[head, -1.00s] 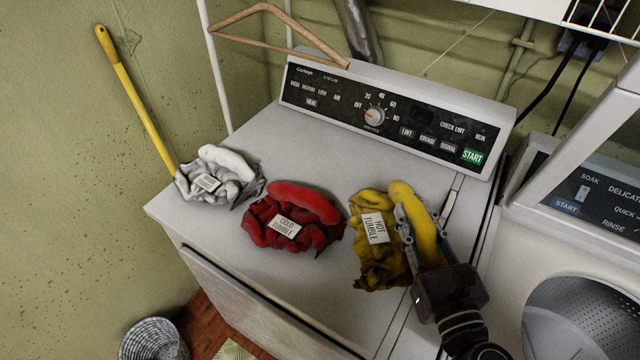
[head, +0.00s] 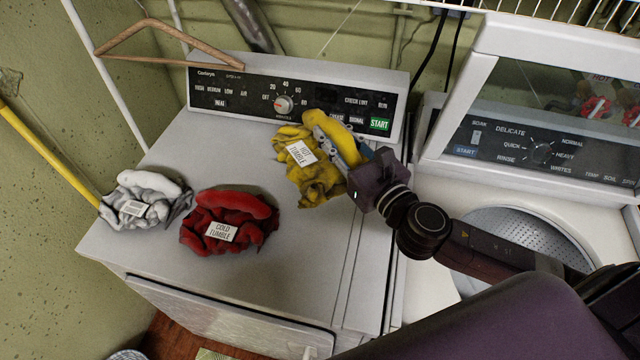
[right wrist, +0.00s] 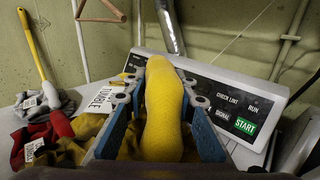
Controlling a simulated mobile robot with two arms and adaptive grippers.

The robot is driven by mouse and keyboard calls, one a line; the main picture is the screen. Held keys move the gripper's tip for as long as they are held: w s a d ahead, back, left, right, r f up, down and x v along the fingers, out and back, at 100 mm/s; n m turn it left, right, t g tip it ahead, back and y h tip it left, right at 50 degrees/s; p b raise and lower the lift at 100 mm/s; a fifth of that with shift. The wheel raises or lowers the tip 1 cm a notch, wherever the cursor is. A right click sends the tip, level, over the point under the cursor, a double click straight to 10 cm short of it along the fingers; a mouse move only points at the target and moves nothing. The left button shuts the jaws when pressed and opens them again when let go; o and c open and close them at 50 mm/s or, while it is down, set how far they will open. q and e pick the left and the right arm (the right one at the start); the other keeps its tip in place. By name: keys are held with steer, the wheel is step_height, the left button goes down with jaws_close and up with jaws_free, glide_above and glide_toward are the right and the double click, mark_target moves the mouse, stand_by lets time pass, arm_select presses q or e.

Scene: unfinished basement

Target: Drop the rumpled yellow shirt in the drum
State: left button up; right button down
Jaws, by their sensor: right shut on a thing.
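The rumpled yellow shirt (head: 312,188) with a "HOT TUMBLE" tag is in my right gripper (head: 340,146), in front of the dryer's control panel. It appears raised off the dryer top. In the right wrist view its thick yellow roll (right wrist: 163,110) sits between the two blue fingers, which are shut on it. The drum (head: 530,228) is the perforated metal opening of the washer at right. My right arm crosses over it and hides part of it. My left gripper is not in view.
A red shirt (head: 228,212) tagged "COLD TUMBLE" and a white shirt (head: 148,196) lie on the white dryer top (head: 290,250). The washer's raised lid (head: 500,50) stands behind the drum. A wooden hanger (head: 160,24) and a yellow-handled tool (head: 45,152) are at left.

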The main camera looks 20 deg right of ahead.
steer(key=shift+f+b, duration=2.65)
steer(key=shift+f, duration=5.3)
steer(key=shift+f, duration=0.15)
steer(key=c, duration=1.6)
jaws_free()
